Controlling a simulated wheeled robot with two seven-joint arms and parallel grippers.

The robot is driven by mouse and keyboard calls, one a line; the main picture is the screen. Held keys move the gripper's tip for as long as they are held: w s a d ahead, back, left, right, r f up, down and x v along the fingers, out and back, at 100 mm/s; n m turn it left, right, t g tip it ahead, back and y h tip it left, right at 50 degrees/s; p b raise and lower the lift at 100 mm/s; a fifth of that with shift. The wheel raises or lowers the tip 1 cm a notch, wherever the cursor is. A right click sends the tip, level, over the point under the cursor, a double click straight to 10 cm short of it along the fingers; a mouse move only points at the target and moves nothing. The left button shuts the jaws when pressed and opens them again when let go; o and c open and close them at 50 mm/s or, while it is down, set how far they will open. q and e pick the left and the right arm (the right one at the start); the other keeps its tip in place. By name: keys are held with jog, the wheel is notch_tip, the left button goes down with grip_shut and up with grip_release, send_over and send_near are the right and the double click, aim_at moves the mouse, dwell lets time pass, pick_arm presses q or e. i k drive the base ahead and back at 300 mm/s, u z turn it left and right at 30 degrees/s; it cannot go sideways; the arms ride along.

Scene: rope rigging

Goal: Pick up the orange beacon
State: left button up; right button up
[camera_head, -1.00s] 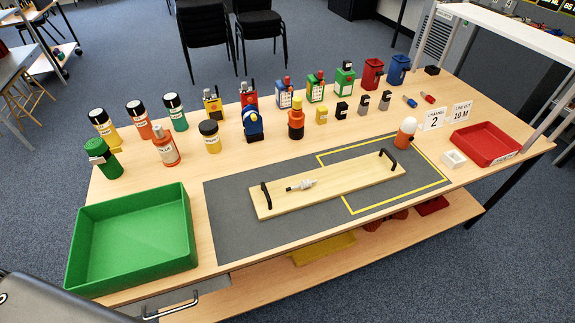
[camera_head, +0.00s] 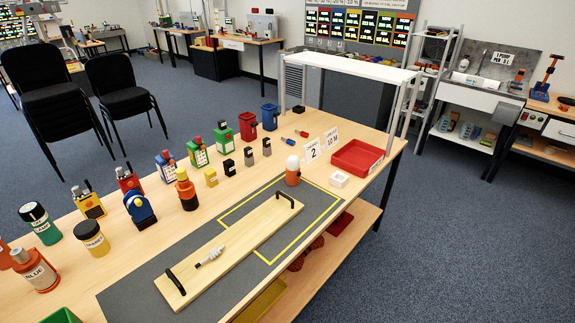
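One is an upright orange item with a yellow top and dark base (camera_head: 187,191), beside a blue item with a dark base (camera_head: 140,209). The other is an orange cup-like item with a white domed top (camera_head: 293,171), at the far end of the grey mat (camera_head: 128,296). I cannot tell for certain which is the orange beacon. Nothing touches either one. Neither of my grippers shows in the head view.
A wooden board with two black handles (camera_head: 232,247) lies on the mat, with a small grey fitting (camera_head: 211,256) on it. Radios, boxes and jars line the back. A red tray (camera_head: 357,157) and number cards (camera_head: 313,150) are at the right. A white shelf (camera_head: 350,67) rises behind.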

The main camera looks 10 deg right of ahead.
aim_at(292, 168)
jog(key=z, duration=0.85)
jog(key=k, duration=1.1)
jog(key=z, duration=1.6)
jog(key=i, duration=2.3)
jog(key=u, duration=0.5)
jog(key=i, duration=1.35)
jog(key=u, duration=1.75)
jog(key=i, duration=0.9)
jog(key=u, duration=0.7)
